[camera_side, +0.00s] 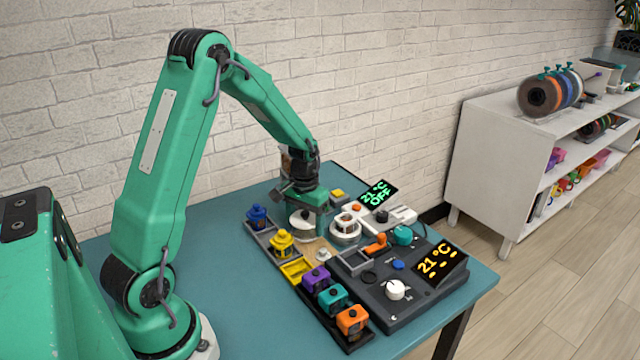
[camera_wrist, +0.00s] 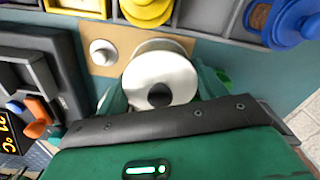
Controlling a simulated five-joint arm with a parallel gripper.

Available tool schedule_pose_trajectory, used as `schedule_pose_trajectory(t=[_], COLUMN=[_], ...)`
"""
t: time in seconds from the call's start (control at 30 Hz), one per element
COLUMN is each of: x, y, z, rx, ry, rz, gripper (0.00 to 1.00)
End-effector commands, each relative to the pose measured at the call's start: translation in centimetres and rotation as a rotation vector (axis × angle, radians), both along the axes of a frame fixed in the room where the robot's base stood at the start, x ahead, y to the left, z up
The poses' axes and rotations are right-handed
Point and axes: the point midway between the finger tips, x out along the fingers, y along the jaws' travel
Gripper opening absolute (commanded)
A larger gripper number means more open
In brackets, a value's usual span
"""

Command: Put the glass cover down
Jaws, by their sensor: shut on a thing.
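My gripper (camera_side: 308,212) is low over the table, beside the row of trays. In the wrist view its green fingers (camera_wrist: 160,92) stand on either side of a round, pale cover (camera_wrist: 178,77) with a dark knob or centre, and are shut on it. The cover (camera_side: 300,224) also shows in the side view, partly hidden by my gripper. It looks white, and I cannot tell whether it is clear glass. A second pale rim shows just behind it in the wrist view. Whether its underside touches anything is hidden.
A tan board (camera_wrist: 125,38) with a small white knob (camera_wrist: 103,52) lies beside the cover. A dark control panel (camera_side: 375,305) is at the right. Bare teal table (camera_side: 235,310) lies at front left.

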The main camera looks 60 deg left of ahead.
Motion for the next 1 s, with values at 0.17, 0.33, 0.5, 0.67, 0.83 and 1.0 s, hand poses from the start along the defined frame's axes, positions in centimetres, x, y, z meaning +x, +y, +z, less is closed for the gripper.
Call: schedule_pose_trajectory(t=[0.17,0.33,0.5,0.67,0.83,1.0], x=[0.0,0.0,0.0,0.0,0.0,0.0], y=[0.0,0.0,0.0,0.0,0.0,0.0], z=[-1.6,-1.8,-1.8,-2.0,-2.0,-2.0], rx=[0.0,0.0,0.0,0.0,0.0,0.0], ry=[0.001,0.0,0.0,0.0,0.0,0.0], rz=[0.0,0.0,0.0,0.0,0.0,0.0], gripper=[0.46,0.46,0.46,0.75,0.91,0.91])
